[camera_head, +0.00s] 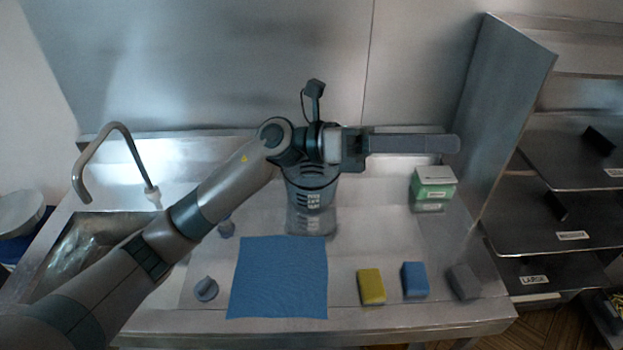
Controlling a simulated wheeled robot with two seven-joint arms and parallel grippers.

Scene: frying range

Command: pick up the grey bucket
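A dark grey, slotted container with a small pale label, which I take to be the grey bucket (312,199), stands at the middle back of the steel counter. My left arm's wrist crosses in front of its top, so its rim is partly hidden. My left gripper (455,144) points to the right, above and to the right of the bucket, near the back edge of the counter. Its fingers show as one long dark block, so their opening cannot be told. Nothing is visible held in it. My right gripper is out of view.
A blue cloth (278,278) lies in front of the bucket. A yellow sponge (371,287), a blue sponge (414,280) and a grey sponge (464,281) sit at front right. A green-and-white box (433,186) stands back right. The sink with its tap (85,178) is left; shelves (560,235) are right.

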